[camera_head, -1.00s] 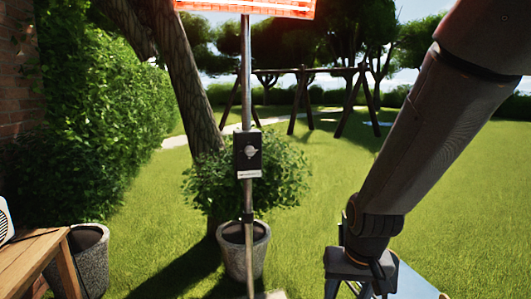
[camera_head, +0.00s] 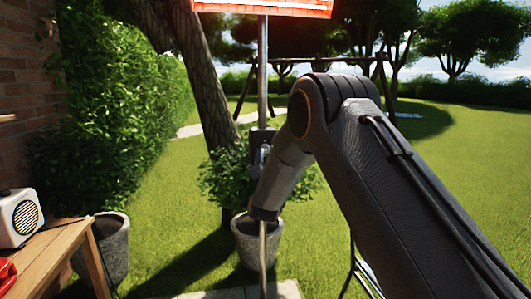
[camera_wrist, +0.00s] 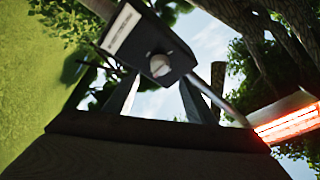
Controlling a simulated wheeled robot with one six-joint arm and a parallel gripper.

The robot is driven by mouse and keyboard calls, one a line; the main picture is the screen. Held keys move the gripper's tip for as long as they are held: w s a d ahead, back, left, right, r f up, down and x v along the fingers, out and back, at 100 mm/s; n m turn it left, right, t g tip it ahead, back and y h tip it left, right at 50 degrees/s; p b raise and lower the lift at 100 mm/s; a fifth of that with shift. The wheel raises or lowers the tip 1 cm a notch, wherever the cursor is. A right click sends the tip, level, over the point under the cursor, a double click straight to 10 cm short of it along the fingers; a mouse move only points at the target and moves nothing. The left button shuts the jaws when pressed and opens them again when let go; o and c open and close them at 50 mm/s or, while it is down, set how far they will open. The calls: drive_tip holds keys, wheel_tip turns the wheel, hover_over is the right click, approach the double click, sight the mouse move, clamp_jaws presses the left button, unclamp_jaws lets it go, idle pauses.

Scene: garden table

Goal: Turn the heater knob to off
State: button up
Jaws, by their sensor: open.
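The heater's dark control box (camera_wrist: 150,42) fills the upper middle of the wrist view, tilted in the picture. Its pale round knob (camera_wrist: 160,64) faces the camera; its exact setting is hard to read. My gripper (camera_wrist: 160,82) is open and empty, its two fingers apart below the knob. I cannot tell whether they touch the box. The heater head (camera_head: 262,8) glows orange-red at the top of the head view and also shows in the wrist view (camera_wrist: 288,124). In the head view my arm partly covers the box (camera_head: 262,137) and hides my fingers.
The heater's metal pole (camera_head: 263,70) stands before a potted bush (camera_head: 218,180). A wooden table (camera_head: 48,262) with a white radio (camera_head: 18,218) is at the left, beside another pot (camera_head: 112,252). Open lawn lies to the right.

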sight(266, 151)
drive_tip(key=shift+p+x, duration=0.8)
drive_tip(key=shift+x, duration=2.6)
drive_tip(key=shift+f, duration=0.1)
drive_tip(key=c, duration=1)
drive_tip(key=shift+c, duration=0.2)
